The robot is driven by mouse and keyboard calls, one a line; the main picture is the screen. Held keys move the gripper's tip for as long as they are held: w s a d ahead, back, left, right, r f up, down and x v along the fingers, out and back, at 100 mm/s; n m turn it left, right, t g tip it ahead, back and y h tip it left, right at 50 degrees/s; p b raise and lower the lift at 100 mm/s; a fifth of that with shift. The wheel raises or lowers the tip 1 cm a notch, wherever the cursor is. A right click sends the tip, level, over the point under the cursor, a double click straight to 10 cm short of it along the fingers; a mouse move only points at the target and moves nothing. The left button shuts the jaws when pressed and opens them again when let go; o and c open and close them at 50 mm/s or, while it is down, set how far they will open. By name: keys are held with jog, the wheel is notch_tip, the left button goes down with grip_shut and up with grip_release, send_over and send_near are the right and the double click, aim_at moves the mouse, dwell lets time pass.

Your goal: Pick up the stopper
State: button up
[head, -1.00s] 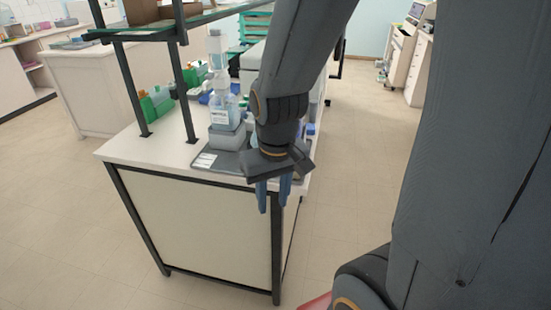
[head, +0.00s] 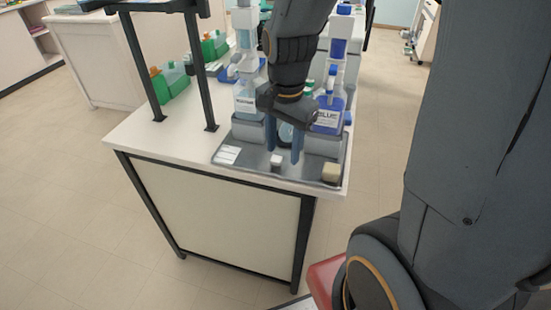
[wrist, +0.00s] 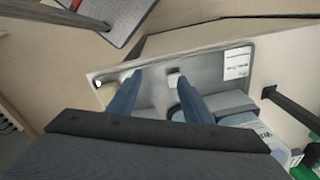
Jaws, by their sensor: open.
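Two small pieces stand on the front of a grey metal tray (head: 305,171) at the table's corner. One is a small white piece (head: 276,161), possibly the stopper; it also shows in the wrist view (wrist: 173,78). The other is a beige block-like piece (head: 331,173) at the tray's right corner, also in the wrist view (wrist: 110,93). I cannot tell for sure which is the stopper. My gripper (head: 283,156) is open and empty, pointing down over the tray. In the wrist view its fingertips (wrist: 158,79) appear close to the white piece, which lies near one finger; nothing is held.
Behind my gripper stand a bottle labelled BLUE (head: 328,115) and a clear labelled bottle (head: 248,98). A black shelf post (head: 200,75) rises at left, with green-based bottles (head: 160,85) beyond it. The table's front left is clear.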

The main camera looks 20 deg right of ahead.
aim_at(275, 158)
jog(key=w+m, duration=0.1)
jog(key=m, duration=0.1)
jog(key=w+m, duration=0.1)
jog(key=m, duration=0.2)
jog(key=w+r+m, duration=0.1)
jog(key=m, duration=0.1)
jog(key=shift+d+m, duration=0.1)
jog(key=shift+m, duration=0.3)
jog(key=m, duration=0.2)
jog(key=w+m, duration=0.2)
jog(key=m, duration=0.1)
jog(key=shift+r+m+g+p, duration=0.2)
jog(key=shift+m+g+p, duration=0.1)
jog(key=shift+f, duration=0.45)
jog(key=shift+a+f+p, duration=0.15)
jog(key=shift+f+p, duration=0.45)
jog(key=shift+f, duration=1.15)
jog(key=shift+a+f+p, duration=0.1)
jog(key=shift+f+p, duration=0.5)
jog(key=shift+f, duration=1.1)
grip_shut()
